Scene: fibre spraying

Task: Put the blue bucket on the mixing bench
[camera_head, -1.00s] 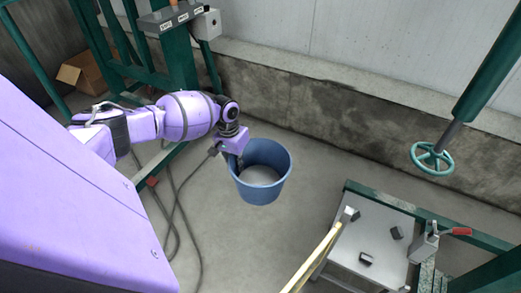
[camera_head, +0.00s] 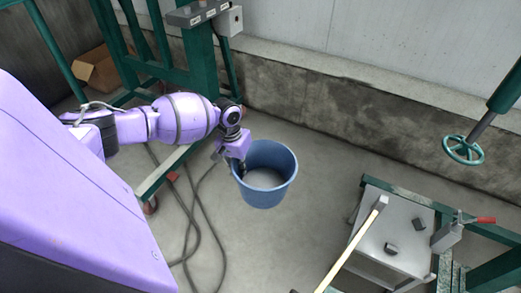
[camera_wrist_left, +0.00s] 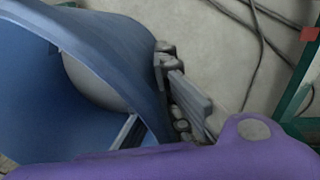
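The blue bucket (camera_head: 264,200) is an open tub with pale grey contents (camera_head: 264,177), in the middle of the head view. My left gripper (camera_head: 241,168) is at its left rim. In the left wrist view, the bucket wall (camera_wrist_left: 110,55) fills the left side and runs between the gripper fingers (camera_wrist_left: 165,105), one outside and part of one inside. The bucket looks upright and moves with the gripper. A small grey-topped bench (camera_head: 372,238), seemingly the mixing bench, stands to the right, apart from the bucket. My right gripper is not in view.
A hammer-like tool with a wooden handle (camera_head: 350,245) crosses the bench's left part. Dark blocks (camera_head: 391,249) lie on the bench. A clamp with a red handle (camera_head: 486,220) is at its right. Cables (camera_head: 190,225) lie on the floor. A green handwheel (camera_head: 463,150) hangs at right.

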